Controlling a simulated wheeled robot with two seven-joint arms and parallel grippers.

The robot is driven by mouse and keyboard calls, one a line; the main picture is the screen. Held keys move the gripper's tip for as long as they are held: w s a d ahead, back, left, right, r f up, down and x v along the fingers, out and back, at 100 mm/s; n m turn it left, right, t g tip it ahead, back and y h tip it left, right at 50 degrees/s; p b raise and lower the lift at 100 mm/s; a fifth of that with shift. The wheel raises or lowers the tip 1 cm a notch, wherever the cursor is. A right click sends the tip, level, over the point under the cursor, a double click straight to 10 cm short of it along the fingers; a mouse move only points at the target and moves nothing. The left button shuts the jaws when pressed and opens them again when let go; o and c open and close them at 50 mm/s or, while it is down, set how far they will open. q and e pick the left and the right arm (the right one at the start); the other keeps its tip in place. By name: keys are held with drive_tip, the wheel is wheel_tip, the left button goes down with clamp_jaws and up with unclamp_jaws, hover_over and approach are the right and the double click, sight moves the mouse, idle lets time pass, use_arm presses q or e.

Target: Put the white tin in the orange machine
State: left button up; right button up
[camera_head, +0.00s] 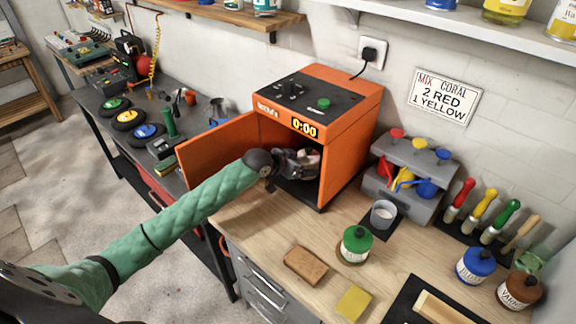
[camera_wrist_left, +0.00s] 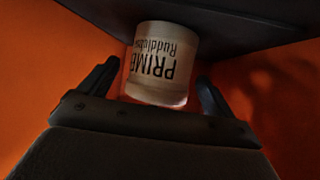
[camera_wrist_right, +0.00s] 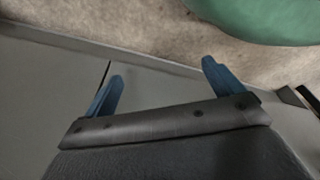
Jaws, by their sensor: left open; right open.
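The orange machine (camera_head: 345,125) stands on the wooden bench with its door (camera_head: 218,150) swung open to the left. My left gripper (camera_head: 308,163) reaches inside its opening. The white tin (camera_wrist_left: 160,68), labelled "PRIME", is inside the machine, and a pale part of it shows past the gripper in the head view. In the left wrist view the left gripper's fingers (camera_wrist_left: 153,88) are open, one on each side of the tin, with small gaps beside it. The tin's base meets the dark floor of the machine. My right gripper (camera_wrist_right: 160,85) is open and empty over a grey surface.
A grey cup (camera_head: 383,214) and a green-lidded jar (camera_head: 356,245) stand on the bench right of the machine. A brown block (camera_head: 306,266) and a yellow sponge (camera_head: 353,303) lie nearer the front. A grey dispenser rack (camera_head: 405,185) stands against the wall.

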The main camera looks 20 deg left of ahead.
use_arm(q)
drive_tip(key=b+v, duration=0.2)
drive_tip(key=v, duration=0.7)
use_arm(e)
drive_tip(key=w+a+r, duration=0.2)
drive_tip(key=w+r, duration=0.1)
drive_tip(key=r, duration=0.2)
drive_tip(key=shift+w, duration=0.2)
use_arm(q)
drive_tip(key=shift+a, duration=0.1)
use_arm(e)
drive_tip(key=shift+a+r, duration=0.1)
